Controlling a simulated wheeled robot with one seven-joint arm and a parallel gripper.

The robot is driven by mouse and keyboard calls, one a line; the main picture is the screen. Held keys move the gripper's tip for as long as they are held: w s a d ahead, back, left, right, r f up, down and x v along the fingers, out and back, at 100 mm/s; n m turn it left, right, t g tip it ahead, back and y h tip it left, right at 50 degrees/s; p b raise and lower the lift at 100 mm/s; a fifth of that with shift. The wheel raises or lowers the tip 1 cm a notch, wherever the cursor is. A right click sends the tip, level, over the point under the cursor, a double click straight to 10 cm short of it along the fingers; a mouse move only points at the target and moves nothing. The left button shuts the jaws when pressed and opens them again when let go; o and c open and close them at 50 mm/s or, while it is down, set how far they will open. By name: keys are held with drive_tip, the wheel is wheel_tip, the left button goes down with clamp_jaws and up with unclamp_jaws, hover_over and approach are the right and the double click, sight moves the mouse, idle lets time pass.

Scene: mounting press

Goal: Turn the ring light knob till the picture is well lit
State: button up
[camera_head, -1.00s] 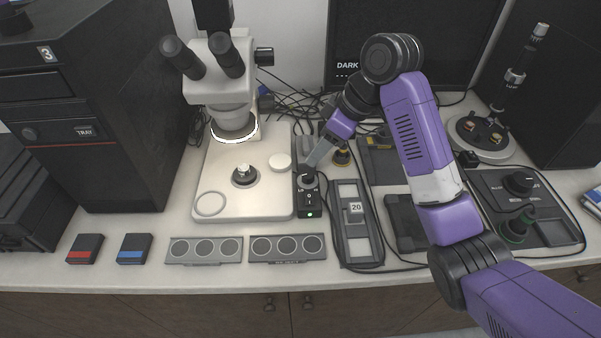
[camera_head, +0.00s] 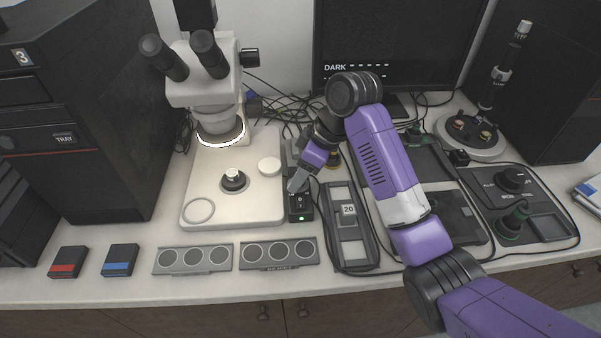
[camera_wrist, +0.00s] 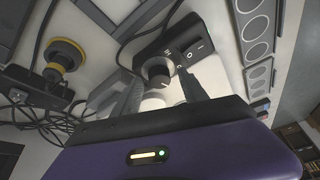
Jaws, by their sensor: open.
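The ring light control box (camera_head: 301,214) is black, with a rocker switch and a lit green lamp, beside the microscope base. Its dark round knob (camera_wrist: 158,71) shows in the wrist view; in the head view my gripper (camera_head: 296,184) largely hides it. In the wrist view my gripper (camera_wrist: 159,78) is open, with one finger on each side of the knob. I cannot tell whether the fingers touch it. The ring light (camera_head: 221,137) under the microscope head shows a thin bright rim. The monitor (camera_head: 395,50) is black and reads "DARK" with a row of short dashes.
The microscope (camera_head: 207,85) stands left of my gripper. A grey slide holder marked 20 (camera_head: 364,248) lies close on the right. Cables (camera_head: 280,104) run behind. Mount trays (camera_head: 193,260) and two small boxes (camera_head: 119,260) line the front.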

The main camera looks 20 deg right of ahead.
drive_tip(key=shift+c, duration=0.2)
clamp_jaws()
drive_tip(key=shift+r+p, duration=0.1)
drive_tip(key=shift+p, duration=0.25)
drive_tip(key=m+p, duration=0.1)
drive_tip(key=p, duration=0.1)
drive_tip(key=m+p, duration=0.1)
drive_tip(key=shift+s+a+r+m+t+h+p, duration=0.1)
drive_tip(key=shift+a+r+m+t+h+p, duration=0.1)
drive_tip(key=shift+m+t+h+p, duration=0.15)
drive_tip(key=m+h+p, duration=0.1)
drive_tip(key=m+p, duration=0.2)
drive_tip(key=p, duration=0.1)
drive_tip(key=shift+m+t+p, duration=0.3)
drive_tip(key=shift+m+t, duration=0.05)
drive_tip(key=m+h+p, duration=0.1)
drive_tip(key=m+p, duration=0.2)
drive_tip(key=shift+h, duration=0.25)
drive_tip(key=shift+f+m+h+p, duration=0.2)
drive_tip(key=shift+m+h+p, duration=0.2)
drive_tip(key=shift+m+p, duration=0.65)
drive_tip(key=shift+m, duration=0.25)
